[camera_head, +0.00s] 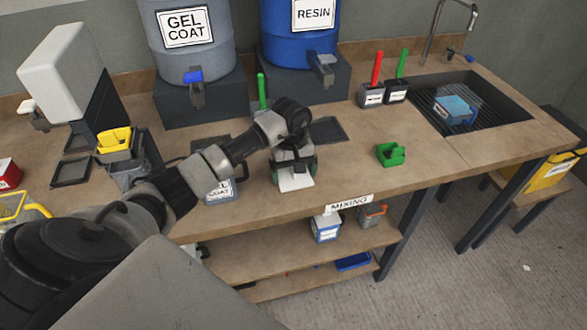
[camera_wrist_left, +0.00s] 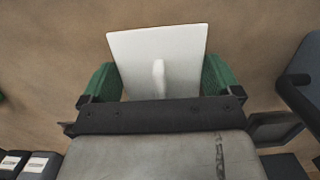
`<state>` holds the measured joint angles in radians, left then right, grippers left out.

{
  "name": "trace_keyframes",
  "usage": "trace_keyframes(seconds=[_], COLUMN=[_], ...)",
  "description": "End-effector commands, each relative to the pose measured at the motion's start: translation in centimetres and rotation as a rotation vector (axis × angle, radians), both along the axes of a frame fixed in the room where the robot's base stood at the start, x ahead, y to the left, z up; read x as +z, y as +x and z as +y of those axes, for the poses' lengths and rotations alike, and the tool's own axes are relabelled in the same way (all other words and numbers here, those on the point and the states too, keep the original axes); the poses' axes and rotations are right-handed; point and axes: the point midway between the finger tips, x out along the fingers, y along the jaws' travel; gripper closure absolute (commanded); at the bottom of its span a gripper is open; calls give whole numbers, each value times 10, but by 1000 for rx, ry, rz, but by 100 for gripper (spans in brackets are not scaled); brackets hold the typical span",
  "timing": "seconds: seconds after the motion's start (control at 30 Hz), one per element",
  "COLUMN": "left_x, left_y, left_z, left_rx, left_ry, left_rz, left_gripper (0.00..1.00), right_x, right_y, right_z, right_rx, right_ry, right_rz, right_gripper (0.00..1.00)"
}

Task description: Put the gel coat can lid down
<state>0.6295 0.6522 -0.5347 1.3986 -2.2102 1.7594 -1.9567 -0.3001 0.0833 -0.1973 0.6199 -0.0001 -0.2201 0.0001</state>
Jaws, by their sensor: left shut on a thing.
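My left gripper (camera_head: 295,173) has green fingers and is shut on the gel coat can lid (camera_head: 296,182), a white square plate. In the left wrist view the lid (camera_wrist_left: 158,50) shows its raised grip between the two fingers (camera_wrist_left: 159,80). The lid is over the worktop near its front edge; I cannot tell whether it touches the wood. The grey gel coat can (camera_head: 219,190) with a white label stands just left of the gripper, partly behind my arm. My right gripper is not in view.
A dark flat tray (camera_head: 327,131) is behind the gripper. Two labelled holders (camera_head: 372,95) and a sink (camera_head: 490,115) are further right. Wood is clear between gripper and scoop.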

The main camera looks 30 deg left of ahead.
Motion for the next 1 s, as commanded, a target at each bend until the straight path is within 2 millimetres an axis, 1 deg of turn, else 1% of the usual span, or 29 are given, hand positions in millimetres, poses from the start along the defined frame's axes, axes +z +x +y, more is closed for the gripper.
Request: trace_keyframes(seconds=[0.17,0.3,0.33,0.37,0.57,0.67,0.7,0.77,0.83,1.0], left_x=[0,-5,-3,-3,-2,3,4,12,25,63], left_y=[0,0,0,0,0,0,1,2,3,6], left_z=[0,0,0,0,0,0,1,2,3,7], left_rx=[0,0,1,1,1,1,0,1,0,1], left_ry=[1,2,2,1,1,-1,1,2,4,4], left_rz=[-1,-1,0,0,0,1,-2,-3,-5,-6], left_gripper=[30,30,3,0,0,0,0,0,0,0], right_x=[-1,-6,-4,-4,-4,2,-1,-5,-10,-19], right_y=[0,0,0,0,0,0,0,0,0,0], right_z=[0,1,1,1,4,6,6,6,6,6], right_rx=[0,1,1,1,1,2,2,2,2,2], right_ry=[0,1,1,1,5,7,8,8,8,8], right_rz=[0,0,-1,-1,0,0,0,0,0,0], right_gripper=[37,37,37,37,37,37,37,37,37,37])
